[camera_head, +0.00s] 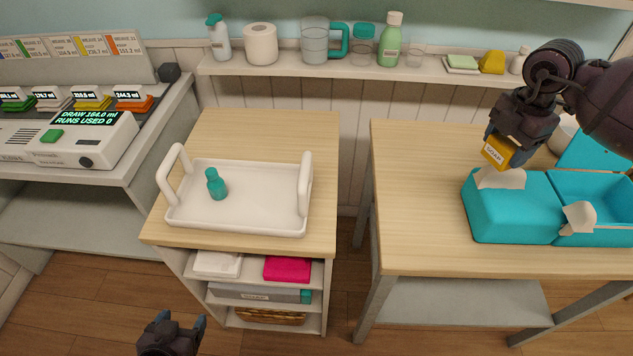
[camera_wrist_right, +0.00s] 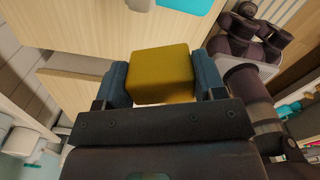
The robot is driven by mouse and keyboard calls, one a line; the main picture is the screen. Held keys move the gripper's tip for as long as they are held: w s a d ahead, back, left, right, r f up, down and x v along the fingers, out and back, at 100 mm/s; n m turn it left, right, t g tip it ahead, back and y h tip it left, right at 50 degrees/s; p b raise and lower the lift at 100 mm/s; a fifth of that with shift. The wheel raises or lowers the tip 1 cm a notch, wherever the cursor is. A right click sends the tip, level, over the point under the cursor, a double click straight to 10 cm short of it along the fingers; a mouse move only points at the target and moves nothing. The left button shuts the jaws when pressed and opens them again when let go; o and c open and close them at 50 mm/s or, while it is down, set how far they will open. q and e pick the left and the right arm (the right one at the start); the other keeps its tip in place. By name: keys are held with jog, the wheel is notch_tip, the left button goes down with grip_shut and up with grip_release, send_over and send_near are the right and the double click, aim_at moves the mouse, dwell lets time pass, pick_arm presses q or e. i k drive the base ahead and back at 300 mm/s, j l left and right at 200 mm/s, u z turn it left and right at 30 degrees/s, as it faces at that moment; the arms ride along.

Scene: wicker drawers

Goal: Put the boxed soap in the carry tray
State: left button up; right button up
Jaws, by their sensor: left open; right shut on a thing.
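The boxed soap (camera_head: 498,151) is a small yellow box with a white label, held up above the left part of the teal divided box. My right gripper (camera_head: 514,136) is shut on it; in the right wrist view the yellow box (camera_wrist_right: 160,74) sits between the two blue fingers. The carry tray (camera_head: 256,218) is white with two upright handles and stands on the wooden cabinet top at the left. My left gripper (camera_head: 178,330) is open and empty, low in front of the cabinet.
A gap separates that table from the cabinet (camera_head: 230,130). A wall shelf (camera_head: 300,69) holds bottles, a jug and a paper roll. A dispenser machine (camera_head: 80,140) stands far left.

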aim_at(268, 199)
jog(key=j+u, duration=0.1)
jog(key=j, duration=0.5)
jog(key=i+j+u, duration=0.15)
jog(key=j, duration=0.4)
jog(key=j+u, duration=0.1)
jog(key=j, duration=0.5)
jog(key=i, duration=0.05)
